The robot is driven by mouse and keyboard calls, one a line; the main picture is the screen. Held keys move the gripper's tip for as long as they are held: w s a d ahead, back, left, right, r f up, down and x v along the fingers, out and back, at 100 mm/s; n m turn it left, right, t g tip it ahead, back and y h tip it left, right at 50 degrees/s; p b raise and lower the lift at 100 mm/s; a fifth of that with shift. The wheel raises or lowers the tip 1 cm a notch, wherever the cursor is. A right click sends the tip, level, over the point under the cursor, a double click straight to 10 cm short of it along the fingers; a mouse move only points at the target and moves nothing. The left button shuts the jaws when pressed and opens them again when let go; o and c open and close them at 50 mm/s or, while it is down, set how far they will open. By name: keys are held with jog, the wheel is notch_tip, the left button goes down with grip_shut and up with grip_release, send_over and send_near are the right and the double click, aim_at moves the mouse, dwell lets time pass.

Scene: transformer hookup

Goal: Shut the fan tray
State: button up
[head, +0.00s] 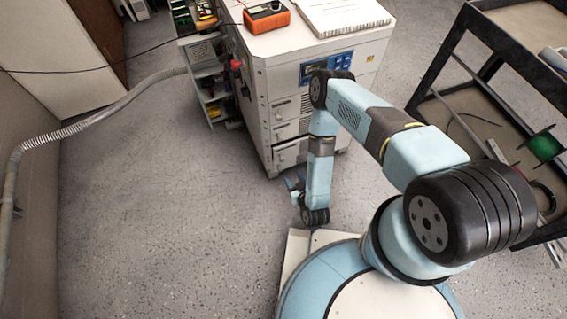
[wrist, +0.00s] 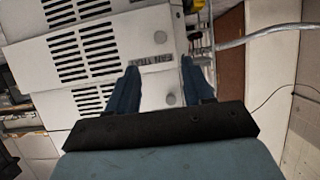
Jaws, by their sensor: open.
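The fan tray (wrist: 115,52) is a white vented panel with a dark label and a round knob, on the front of a white cabinet. In the wrist view it fills the upper left and looks tilted and upside down. My gripper (wrist: 159,66) is open and empty, its two blue fingers apart in front of the label. I cannot tell the gap to the panel or how far the tray stands out. In the head view my gripper (head: 294,186) is low, before the cabinet (head: 256,100), partly hidden by my arm.
An orange meter (head: 266,16) and a white slab (head: 342,14) lie on the cabinet top. A small shelf (head: 207,80) stands left of it. A dark-framed rack (head: 440,70) stands at right. A grey hose (head: 95,118) runs along the left wall. The floor (head: 150,220) at left is clear.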

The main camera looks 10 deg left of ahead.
aim_at(282, 161)
jog(key=x, duration=1.2)
jog(key=shift+w+a, duration=0.1)
grip_shut()
dwell(0.4)
